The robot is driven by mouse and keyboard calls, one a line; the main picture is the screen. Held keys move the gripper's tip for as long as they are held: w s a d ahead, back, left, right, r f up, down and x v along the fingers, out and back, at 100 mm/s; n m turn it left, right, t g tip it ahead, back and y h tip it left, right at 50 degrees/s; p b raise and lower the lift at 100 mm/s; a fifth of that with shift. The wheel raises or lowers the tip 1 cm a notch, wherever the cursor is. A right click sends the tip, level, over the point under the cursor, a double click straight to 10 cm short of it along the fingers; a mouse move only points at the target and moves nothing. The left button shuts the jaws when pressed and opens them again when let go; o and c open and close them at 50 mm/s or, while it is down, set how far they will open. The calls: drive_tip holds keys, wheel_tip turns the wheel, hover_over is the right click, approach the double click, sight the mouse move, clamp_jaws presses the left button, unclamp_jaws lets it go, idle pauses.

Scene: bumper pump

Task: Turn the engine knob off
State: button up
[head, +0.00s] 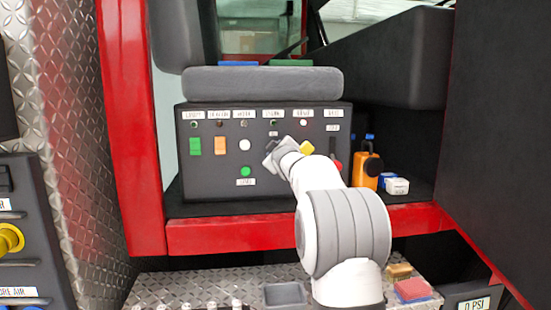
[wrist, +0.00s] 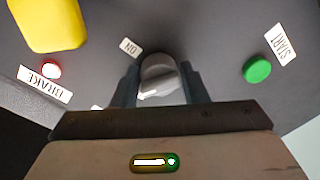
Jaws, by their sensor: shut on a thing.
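The engine knob (wrist: 159,77) is a round grey knob on the dark panel. In the wrist view it sits between the two fingers of my gripper (wrist: 158,82), which is shut on it. A white mark on the knob lies at its lower left. An ON label (wrist: 130,46) is above and left of it. Another label, lower left, is partly hidden. In the head view my gripper (head: 275,155) is at the middle of the control panel (head: 215,183) and hides the knob.
A green START button (wrist: 257,69) is right of the knob in the wrist view; the yellow brake knob (wrist: 47,24) is upper left. Green (head: 195,146) and orange (head: 220,145) switches are on the panel's left. An orange device (head: 371,180) stands right of the panel. A grey cushion (head: 263,83) overhangs it.

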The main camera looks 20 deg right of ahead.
drive_tip(key=n+b, duration=0.1)
drive_tip(key=n, duration=0.2)
drive_tip(key=shift+r, duration=0.1)
drive_tip(key=shift+r+n+b, duration=0.15)
drive_tip(key=shift+n+b, duration=0.35)
drive_tip(key=shift+n, duration=0.7)
drive_tip(key=shift+r, duration=0.1)
drive_tip(key=o, duration=0.8)
drive_tip(key=shift+o, duration=0.5)
drive_tip(key=shift+h, duration=0.3)
drive_tip(key=shift+s+f, duration=0.1)
drive_tip(key=shift+f, duration=0.1)
drive_tip(key=b+v, duration=0.2)
drive_tip(key=v, duration=0.5)
drive_tip(key=shift+s+r+b, duration=0.15)
drive_tip(key=shift+s+b, duration=0.25)
